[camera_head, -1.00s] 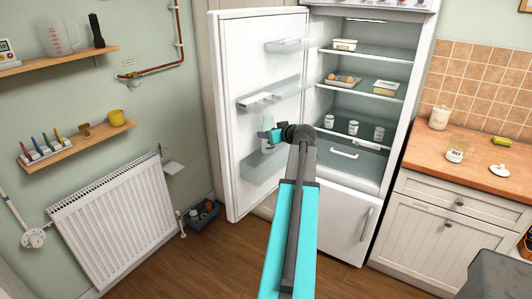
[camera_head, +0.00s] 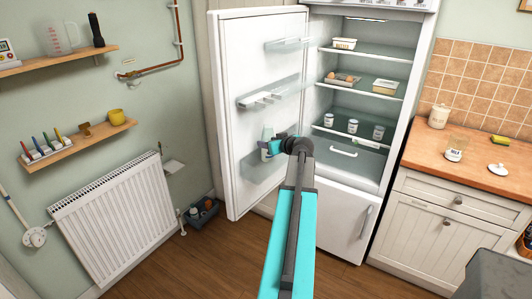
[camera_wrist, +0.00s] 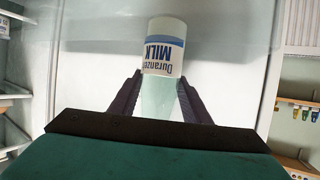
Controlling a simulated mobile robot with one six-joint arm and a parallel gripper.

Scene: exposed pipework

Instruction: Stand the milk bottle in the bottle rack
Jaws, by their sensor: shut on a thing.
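The milk bottle (camera_wrist: 164,52) is pale, with a white and blue label reading MILK. My gripper (camera_wrist: 158,88) is shut on its narrower part. The wrist picture is inverted, with the radiator above the shelf, so the bottle is about upright. In the head view my gripper (camera_head: 274,145) and the milk bottle (camera_head: 265,151) are at the inner face of the open fridge door, by the clear lower door rack (camera_head: 258,172). My gripper and arm partly hide this. I cannot tell whether the bottle touches the rack or which rack is the bottle rack.
The fridge door (camera_head: 228,110) stands open at left. Clear racks sit above, the middle one (camera_head: 270,92) close over my gripper. Fridge shelves (camera_head: 375,52) hold tubs and eggs. A radiator (camera_head: 115,220) and a grey crate (camera_head: 201,212) are left. The counter (camera_head: 480,170) is right.

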